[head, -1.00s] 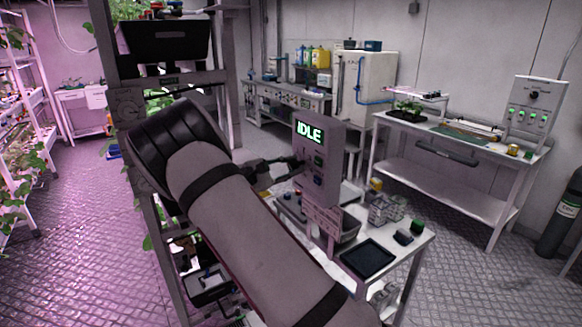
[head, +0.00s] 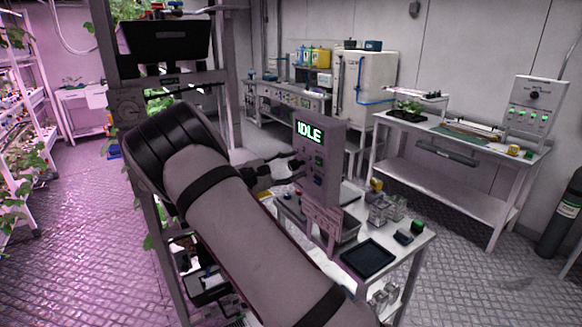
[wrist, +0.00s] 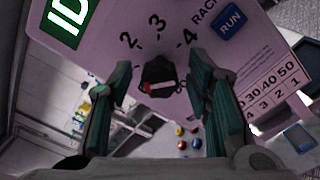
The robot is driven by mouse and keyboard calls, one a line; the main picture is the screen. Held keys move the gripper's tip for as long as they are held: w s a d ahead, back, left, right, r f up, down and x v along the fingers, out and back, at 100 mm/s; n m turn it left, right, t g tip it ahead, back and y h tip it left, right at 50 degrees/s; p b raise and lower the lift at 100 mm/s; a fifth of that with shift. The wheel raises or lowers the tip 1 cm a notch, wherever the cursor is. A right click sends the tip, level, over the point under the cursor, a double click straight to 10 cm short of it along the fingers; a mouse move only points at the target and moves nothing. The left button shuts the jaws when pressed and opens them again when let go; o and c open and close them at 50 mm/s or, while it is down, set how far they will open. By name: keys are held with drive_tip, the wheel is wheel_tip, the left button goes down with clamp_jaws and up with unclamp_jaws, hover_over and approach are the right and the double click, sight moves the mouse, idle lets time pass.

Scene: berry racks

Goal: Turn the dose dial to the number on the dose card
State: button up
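The dose dial (wrist: 158,80) is a black knob with a red and white mark, on the front of a grey control box (head: 331,150). The printed numbers 2, 3 and 4 show around it in the wrist view; I cannot tell which one it points to. My gripper (wrist: 159,64) is open, with one finger on each side of the dial and gaps between. In the head view my gripper (head: 290,161) is at the box's front. A printed card (wrist: 272,95) beside the panel shows 30, 40, 50 above a row with 4, 3, 2, 1; part of it is hidden behind a finger.
The box's screen (head: 309,132) reads IDLE. A blue RUN button (wrist: 230,22) is near the number 4. The box stands on a white table (head: 407,245) with a black tray (head: 368,257) and clear containers. A rack post stands left of my arm.

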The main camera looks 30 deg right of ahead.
drive_tip(key=a, duration=1.2)
drive_tip(key=shift+s, duration=0.2)
drive_tip(key=s+d+r+m+g+y, duration=0.1)
drive_tip(key=s+r+m+y, duration=0.1)
drive_tip(key=s+y, duration=0.45)
drive_tip(key=s+d+r+m+g+y, duration=0.1)
drive_tip(key=s+d+r+m+y, duration=0.15)
drive_tip(key=s, duration=0.65)
drive_tip(key=s+a+r+m+t+y, duration=0.1)
drive_tip(key=s+a+r+t+y, duration=0.1)
drive_tip(key=s+a, duration=0.4)
drive_tip(key=s+a+r+m+t+y+b, duration=0.1)
drive_tip(key=s+a+t+y, duration=0.4)
drive_tip(key=s, duration=0.9)
drive_tip(key=shift+a+r+m+y, duration=0.6)
drive_tip(key=shift+a+m+y, duration=0.05)
drive_tip(key=shift+a+y, duration=0.35)
